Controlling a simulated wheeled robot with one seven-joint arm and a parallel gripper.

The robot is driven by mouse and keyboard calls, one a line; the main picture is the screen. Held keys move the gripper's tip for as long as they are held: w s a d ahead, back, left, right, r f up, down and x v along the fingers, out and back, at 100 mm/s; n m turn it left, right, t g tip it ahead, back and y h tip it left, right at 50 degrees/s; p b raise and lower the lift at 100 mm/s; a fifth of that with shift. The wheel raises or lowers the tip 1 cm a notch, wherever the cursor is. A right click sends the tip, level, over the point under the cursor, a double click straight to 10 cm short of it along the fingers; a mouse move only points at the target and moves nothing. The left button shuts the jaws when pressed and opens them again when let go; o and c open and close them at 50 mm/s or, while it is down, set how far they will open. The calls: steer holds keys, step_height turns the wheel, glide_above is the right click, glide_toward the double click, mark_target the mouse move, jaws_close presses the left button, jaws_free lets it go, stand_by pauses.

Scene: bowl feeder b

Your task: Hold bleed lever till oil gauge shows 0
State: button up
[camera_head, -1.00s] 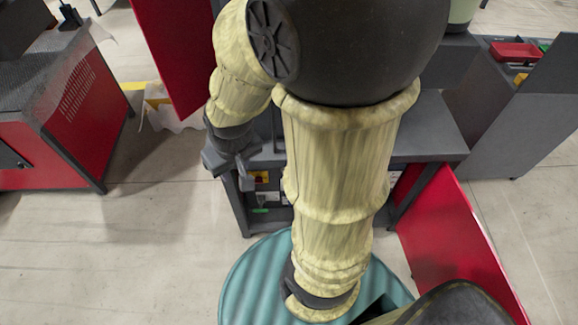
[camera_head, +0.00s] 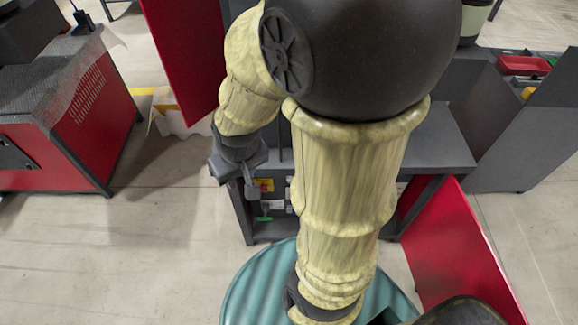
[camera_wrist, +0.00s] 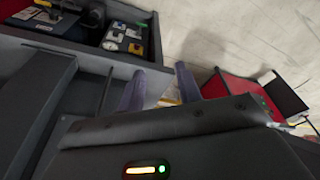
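A dark grey cabinet stands open, with a small panel (camera_head: 266,186) inside carrying yellow labels; the panel also shows in the wrist view (camera_wrist: 118,37). A pale round face, perhaps the oil gauge (camera_wrist: 110,46), sits low on it, too small to read. My gripper (camera_head: 248,188) hangs in front of the cabinet's left side. Its two fingers (camera_wrist: 160,70) stand apart with nothing between them, clear of the panel.
Red doors stand open at the left (camera_head: 185,50) and right (camera_head: 455,245) of the cabinet. A red machine (camera_head: 85,125) stands at the left. A grey bin unit with a red tray (camera_head: 523,65) is at the right. Open floor (camera_head: 150,240) lies at front left.

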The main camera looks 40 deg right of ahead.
steer(key=shift+w+f, duration=0.1)
steer(key=shift+f, duration=0.15)
steer(key=c, duration=0.7)
steer(key=w+d+f+m+b, duration=0.1)
steer(key=w+f+b, duration=0.3)
steer(key=f+b, duration=0.3)
steer(key=w+d+f+m+b, duration=0.1)
steer(key=w+f+b, duration=0.3)
steer(key=f, duration=0.9)
steer(key=w+d+f+m+b, duration=0.1)
steer(key=w+d+f+b, duration=0.2)
steer(key=f+b, duration=0.7)
steer(key=shift+w+f+m+h, duration=0.1)
steer(key=shift+w+m+h, duration=0.3)
steer(key=shift+w, duration=0.4)
jaws_close()
steer(key=w+d+f+m+b, duration=0.1)
steer(key=w+d+f+b, duration=0.1)
steer(key=f, duration=0.7)
steer(key=w+d+f+m+h+b, duration=0.1)
steer(key=w+d+f+b, duration=0.1)
steer(key=f+b, duration=0.3)
steer(key=w+d+f+m+b, duration=0.1)
steer(key=w+d+f+b, duration=0.2)
steer(key=f, duration=0.9)
steer(key=shift+d+f+t+h+b, duration=0.3)
steer(key=shift+f+t, duration=0.05)
steer(key=shift+t, duration=0.05)
